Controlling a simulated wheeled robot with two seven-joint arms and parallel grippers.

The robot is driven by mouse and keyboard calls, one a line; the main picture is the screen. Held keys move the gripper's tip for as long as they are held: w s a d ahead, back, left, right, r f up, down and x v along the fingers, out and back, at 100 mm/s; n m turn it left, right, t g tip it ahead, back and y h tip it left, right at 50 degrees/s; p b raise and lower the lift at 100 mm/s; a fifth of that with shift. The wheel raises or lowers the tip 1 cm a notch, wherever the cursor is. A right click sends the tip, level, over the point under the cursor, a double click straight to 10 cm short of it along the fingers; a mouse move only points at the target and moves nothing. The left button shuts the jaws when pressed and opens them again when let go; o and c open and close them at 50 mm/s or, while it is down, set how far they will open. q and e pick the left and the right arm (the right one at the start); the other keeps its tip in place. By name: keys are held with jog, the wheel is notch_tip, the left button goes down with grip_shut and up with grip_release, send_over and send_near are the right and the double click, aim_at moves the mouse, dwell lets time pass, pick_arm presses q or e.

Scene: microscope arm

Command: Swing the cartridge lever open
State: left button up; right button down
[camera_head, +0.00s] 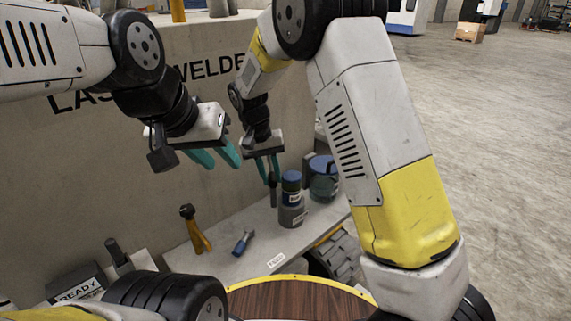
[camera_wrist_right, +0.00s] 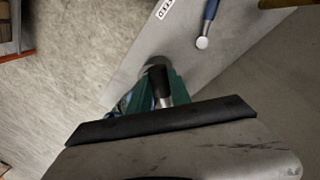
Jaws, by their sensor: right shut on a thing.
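A dark upright handle, apparently the cartridge lever (camera_head: 273,191), stands beside a grey cylinder with a blue top (camera_head: 291,196) on the grey shelf. My right gripper (camera_head: 269,168) comes down from above with its teal fingers closed on the handle. In the right wrist view the black handle (camera_wrist_right: 160,82) sits between the fingers of the right gripper (camera_wrist_right: 156,88). The lever's lower end and pivot are hard to make out. My left gripper (camera_head: 215,158) hangs in the air to the left, its teal fingers apart and empty.
A blue-handled tool (camera_head: 242,242) and an orange tool with a black top (camera_head: 195,229) are on the shelf (camera_head: 222,262). A blue-grey canister (camera_head: 323,180) stands at the right end. A round wooden top (camera_head: 300,298) is in front. A wall rises behind.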

jog(key=w+a+m+g, duration=0.1)
jog(key=a+m, duration=0.5)
jog(key=a, duration=0.1)
jog(key=shift+w+a+m, duration=0.3)
jog(key=shift+w+m, duration=0.1)
dwell(0.3)
jog(key=c, duration=1.2)
grip_release()
jog(key=s+d+r, duration=0.1)
jog(key=s, duration=0.4)
jog(key=s+d+r, duration=0.1)
jog(key=s+r, duration=0.1)
jog(key=s, duration=0.3)
jog(key=s+d+r, duration=0.2)
jog(key=s, duration=0.3)
jog(key=shift+s+d, duration=0.1)
jog(key=shift+s, duration=0.15)
